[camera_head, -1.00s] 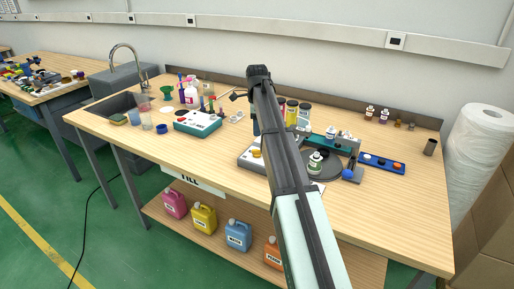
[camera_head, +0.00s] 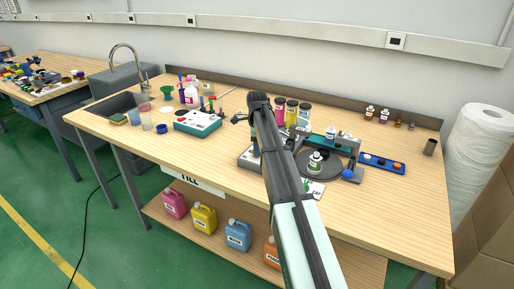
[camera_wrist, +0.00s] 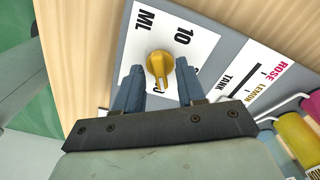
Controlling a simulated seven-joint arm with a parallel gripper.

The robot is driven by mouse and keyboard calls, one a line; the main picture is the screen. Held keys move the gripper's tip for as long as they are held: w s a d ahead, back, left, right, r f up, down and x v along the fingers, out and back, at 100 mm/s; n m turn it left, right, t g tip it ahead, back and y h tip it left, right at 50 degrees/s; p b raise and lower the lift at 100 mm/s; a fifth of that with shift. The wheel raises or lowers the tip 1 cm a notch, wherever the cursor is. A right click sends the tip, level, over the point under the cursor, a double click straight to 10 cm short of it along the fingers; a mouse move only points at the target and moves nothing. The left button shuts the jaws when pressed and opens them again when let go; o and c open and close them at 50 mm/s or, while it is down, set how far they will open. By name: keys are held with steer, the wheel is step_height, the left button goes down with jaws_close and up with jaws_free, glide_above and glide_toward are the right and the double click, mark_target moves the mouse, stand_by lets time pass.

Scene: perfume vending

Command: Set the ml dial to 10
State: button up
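The ml dial is a yellow knob (camera_wrist: 160,66) on a white plate marked ML and 10 (camera_wrist: 150,35), seen in the wrist view. The 10 is printed beside the knob, up and to its right. Other marks are partly covered by the knob and my fingers. The knob's ridge runs toward the bottom of the picture; which end is the pointer I cannot tell. My gripper (camera_wrist: 161,76) is open, one finger on each side of the knob, with small gaps visible. In the head view the grey dial panel (camera_head: 246,161) is mostly hidden behind my arm.
A tank label with ROSE and LEMON (camera_wrist: 262,75) and coloured bottles (camera_wrist: 296,135) lie right of the dial. In the head view, a dark turntable (camera_head: 331,172) with a bottle stands right of my arm, and a teal-and-white device (camera_head: 197,123) stands left. Bare wood lies between.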

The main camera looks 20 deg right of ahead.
steer(key=shift+c, duration=0.4)
jaws_close()
steer(key=n, duration=0.5)
steer(key=shift+n, duration=0.4)
steer(key=n, duration=1.1)
steer(key=shift+n, duration=0.3)
steer(key=n, duration=0.6)
steer(key=shift+n, duration=0.4)
